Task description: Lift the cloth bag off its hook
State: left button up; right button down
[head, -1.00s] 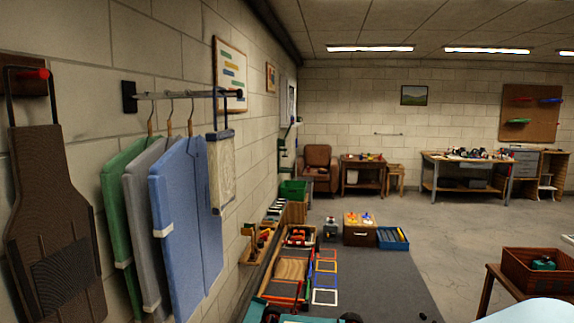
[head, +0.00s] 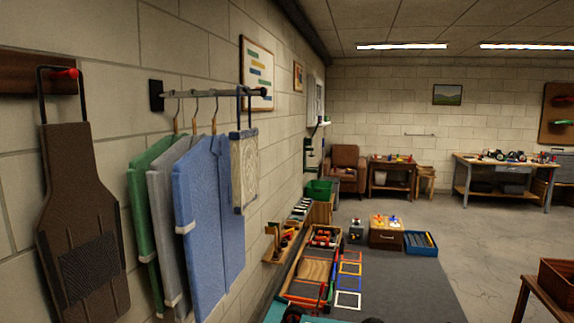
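A cream cloth bag (head: 244,172) with blue trim hangs by dark blue straps near the outer end of the wall rail (head: 215,94). It looks like the cloth bag. Grey (head: 165,215) and green (head: 146,205) garments hang on hangers further left. A brown apron-like piece (head: 80,205) with a dark pocket hangs by a black strap over a red-tipped peg (head: 66,73) at the far left. Neither of my grippers is in view.
Along the wall stand a wooden tray (head: 312,270), a green bin (head: 319,190) and a brown armchair (head: 346,165). A grey mat (head: 405,280) covers the floor right of the tray. Bare floor (head: 480,245) lies beyond it. A table edge (head: 540,300) shows at lower right.

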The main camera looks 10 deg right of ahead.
aim_at(243, 142)
jog(key=i+l+u, duration=0.1)
jog(key=u, duration=0.85)
jog(key=i+l+u, duration=0.1)
jog(key=l+u, duration=0.6)
jog(key=l, duration=0.15)
jog(key=l+u, duration=0.4)
jog(key=l, duration=1)
jog(key=k+l+u, duration=0.15)
jog(key=l, duration=0.85)
jog(key=k+l, duration=0.15)
jog(key=l, duration=0.95)
